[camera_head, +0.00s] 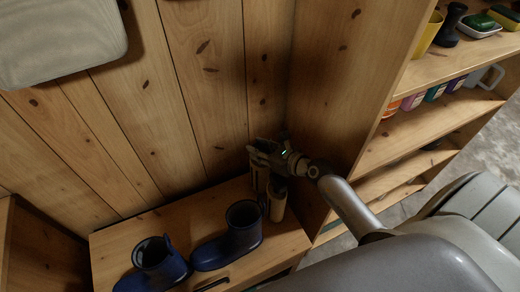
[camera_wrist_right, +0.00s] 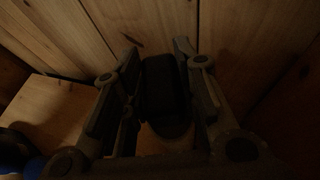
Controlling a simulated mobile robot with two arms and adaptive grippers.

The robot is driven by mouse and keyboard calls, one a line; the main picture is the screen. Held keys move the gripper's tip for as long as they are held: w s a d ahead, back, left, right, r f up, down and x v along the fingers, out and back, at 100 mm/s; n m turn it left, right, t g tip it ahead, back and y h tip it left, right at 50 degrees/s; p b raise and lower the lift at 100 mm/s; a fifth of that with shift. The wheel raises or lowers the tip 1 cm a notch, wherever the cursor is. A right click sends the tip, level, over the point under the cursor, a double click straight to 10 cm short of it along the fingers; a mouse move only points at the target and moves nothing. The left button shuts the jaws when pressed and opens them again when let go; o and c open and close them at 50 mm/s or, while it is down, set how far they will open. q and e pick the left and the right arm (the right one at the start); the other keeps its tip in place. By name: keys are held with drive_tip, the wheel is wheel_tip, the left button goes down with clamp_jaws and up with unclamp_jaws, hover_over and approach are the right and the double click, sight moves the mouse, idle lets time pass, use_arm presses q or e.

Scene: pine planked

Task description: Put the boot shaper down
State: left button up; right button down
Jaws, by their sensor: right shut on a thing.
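My right gripper (camera_head: 268,163) is over the back right corner of a low wooden bench (camera_head: 185,222), by the plank wall. It is shut on the boot shaper (camera_head: 277,204), whose pale tan part shows below the fingers. In the right wrist view a dark block-like part of the boot shaper (camera_wrist_right: 168,88) sits between the two fingers of the right gripper (camera_wrist_right: 160,65). I cannot tell whether the boot shaper touches the bench top. My left gripper is not in view.
Two blue boots, one (camera_head: 238,232) just left of the boot shaper and one (camera_head: 160,262) further left, stand on the bench. A wooden shelf unit (camera_head: 425,125) with several items rises on the right. The bench's back left is clear. A grey cushion-like panel (camera_head: 60,40) is at upper left.

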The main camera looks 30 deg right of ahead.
drive_tip(key=shift+s+a+f, duration=0.1)
drive_tip(key=shift+s+f, duration=0.15)
drive_tip(key=shift+f, duration=0.35)
drive_tip(key=c, duration=1.1)
unclamp_jaws()
drive_tip(key=shift+s+f, duration=0.1)
drive_tip(key=shift+f, duration=0.05)
drive_tip(key=shift+a, duration=0.1)
drive_tip(key=shift+r, duration=0.2)
drive_tip(key=shift+r+p, duration=0.3)
drive_tip(key=shift+r, duration=0.2)
drive_tip(key=shift+w+d+r+v, duration=0.1)
drive_tip(key=shift+v, duration=1.85)
drive_tip(key=shift+w+d+r+v, duration=0.1)
drive_tip(key=shift+v, duration=1.85)
drive_tip(key=shift+d+r+v, duration=0.1)
drive_tip(key=shift+v, duration=1.85)
